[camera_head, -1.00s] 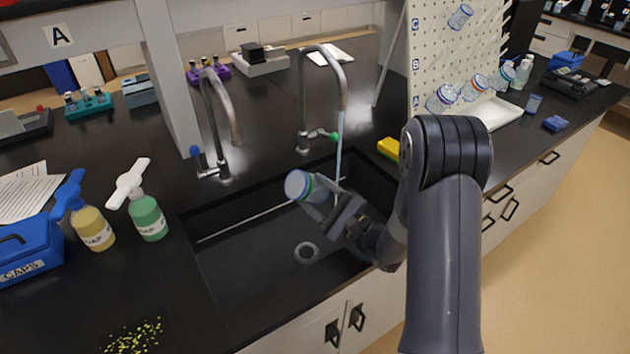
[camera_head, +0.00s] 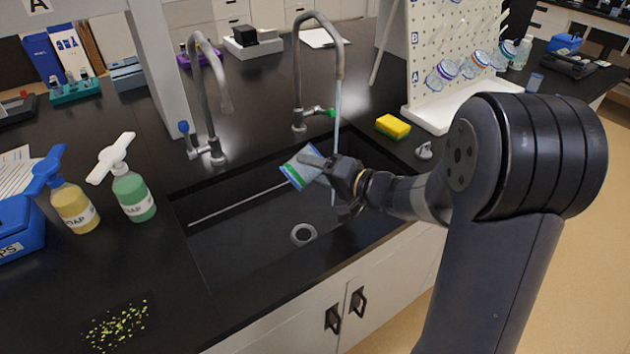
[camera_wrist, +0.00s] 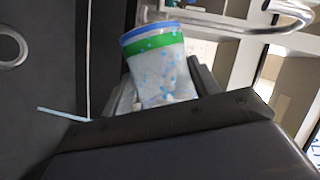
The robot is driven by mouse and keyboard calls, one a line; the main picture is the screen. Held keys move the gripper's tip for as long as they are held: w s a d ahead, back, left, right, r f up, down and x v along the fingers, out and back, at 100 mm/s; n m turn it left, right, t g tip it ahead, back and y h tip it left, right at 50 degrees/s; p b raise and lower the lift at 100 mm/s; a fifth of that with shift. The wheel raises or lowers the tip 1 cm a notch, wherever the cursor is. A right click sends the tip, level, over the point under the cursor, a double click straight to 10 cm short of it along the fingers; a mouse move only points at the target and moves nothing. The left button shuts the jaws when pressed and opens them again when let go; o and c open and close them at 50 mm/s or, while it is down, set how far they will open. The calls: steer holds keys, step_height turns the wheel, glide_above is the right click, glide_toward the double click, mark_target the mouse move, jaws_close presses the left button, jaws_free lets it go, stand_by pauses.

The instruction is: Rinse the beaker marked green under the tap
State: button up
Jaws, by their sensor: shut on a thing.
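The beaker with a green band (camera_head: 301,167) is tilted in my gripper (camera_head: 327,171), above the sink basin. In the wrist view the beaker (camera_wrist: 158,62) shows a blue rim, a green band and blue drops on its wall. My gripper is shut on it. The green-handled tap (camera_head: 314,80) at the back of the sink is running. Its thin blue stream (camera_head: 337,115) falls close to the beaker and gripper; I cannot tell whether it enters the beaker. The stream also shows in the wrist view (camera_wrist: 62,114), apart from the beaker there.
The sink (camera_head: 235,235) has a drain (camera_head: 303,234). A blue-handled tap (camera_head: 205,100) stands to the left. Two soap bottles (camera_head: 133,192) stand left of the sink. A yellow sponge (camera_head: 393,126) and a pegboard rack (camera_head: 445,60) with beakers are at right.

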steer(key=shift+f+n+h+b, duration=0.25)
steer(key=shift+n+h+b, duration=0.25)
steer(key=shift+b, duration=0.45)
steer(key=shift+r+n+p, duration=0.5)
steer(key=shift+p, duration=0.4)
steer(key=shift+f+n+h+p, duration=0.1)
steer(key=shift+n+h+p, duration=0.25)
steer(key=shift+n+h, duration=0.35)
steer(key=n, duration=0.1)
steer(key=n+h, duration=0.1)
steer(key=n+t, duration=0.1)
steer(key=shift+f+n+h+b, duration=0.25)
steer(key=shift+n+h+b, duration=0.05)
steer(key=shift+h, duration=0.1)
steer(key=shift+w+d+f+n+t+h+b, duration=0.1)
steer(key=shift+n+t+h+b, duration=0.35)
steer(key=shift+n+b, duration=0.35)
steer(key=shift+n+h, duration=0.3)
steer(key=shift+h, duration=0.05)
